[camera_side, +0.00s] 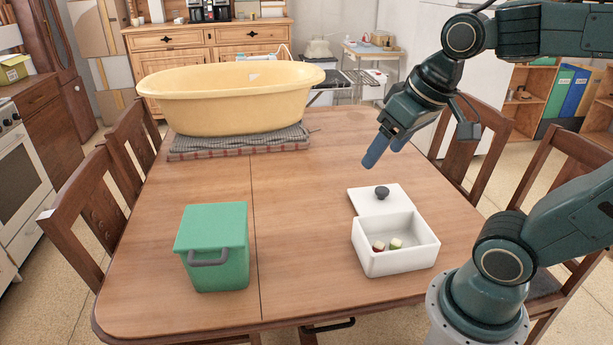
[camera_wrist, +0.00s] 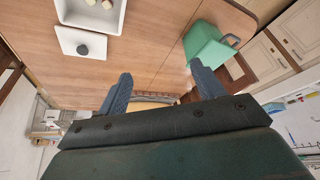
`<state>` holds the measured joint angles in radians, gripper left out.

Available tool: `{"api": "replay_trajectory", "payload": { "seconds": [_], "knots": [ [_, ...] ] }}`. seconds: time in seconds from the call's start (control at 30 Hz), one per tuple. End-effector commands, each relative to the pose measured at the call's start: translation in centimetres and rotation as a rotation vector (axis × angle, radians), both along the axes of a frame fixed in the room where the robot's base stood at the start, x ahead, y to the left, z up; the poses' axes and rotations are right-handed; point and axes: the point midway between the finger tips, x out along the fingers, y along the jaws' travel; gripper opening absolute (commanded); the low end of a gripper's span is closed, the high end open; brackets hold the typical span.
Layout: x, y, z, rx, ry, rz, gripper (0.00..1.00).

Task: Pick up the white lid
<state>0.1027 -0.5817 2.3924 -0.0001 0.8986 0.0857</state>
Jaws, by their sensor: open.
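The white lid (camera_side: 368,201) is a flat square with a dark round knob (camera_side: 382,192). It lies just behind the open white box (camera_side: 397,259) on the right of the table; I cannot tell if their edges touch. In the wrist view the lid (camera_wrist: 70,45) is at the upper left, below the white box (camera_wrist: 119,22). My gripper (camera_side: 384,153) is above the table, above and behind the lid, pointing down and to the left. In the wrist view its blue fingers (camera_wrist: 164,88) are wide apart with nothing between them.
The white box holds small red-and-pale pieces (camera_side: 396,243). A green box with a grey handle (camera_side: 214,247) stands at the front left. A yellow tub (camera_side: 230,98) sits on a folded cloth (camera_side: 239,146) at the back. The table's middle (camera_side: 300,205) is clear. Chairs surround it.

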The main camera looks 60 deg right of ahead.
Motion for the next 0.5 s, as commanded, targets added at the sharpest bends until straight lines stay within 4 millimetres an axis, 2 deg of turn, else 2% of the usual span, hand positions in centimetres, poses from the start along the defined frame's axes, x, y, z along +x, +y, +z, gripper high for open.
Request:
{"api": "replay_trajectory", "payload": {
  "seconds": [0.27, 0.5],
  "knots": [
    [4.8, -4.1, 0.0, 0.054, 0.071, -0.233, 0.68],
    [8.5, -8.6, -1.1, 0.102, 0.123, -0.43, 0.68]
  ]
}}
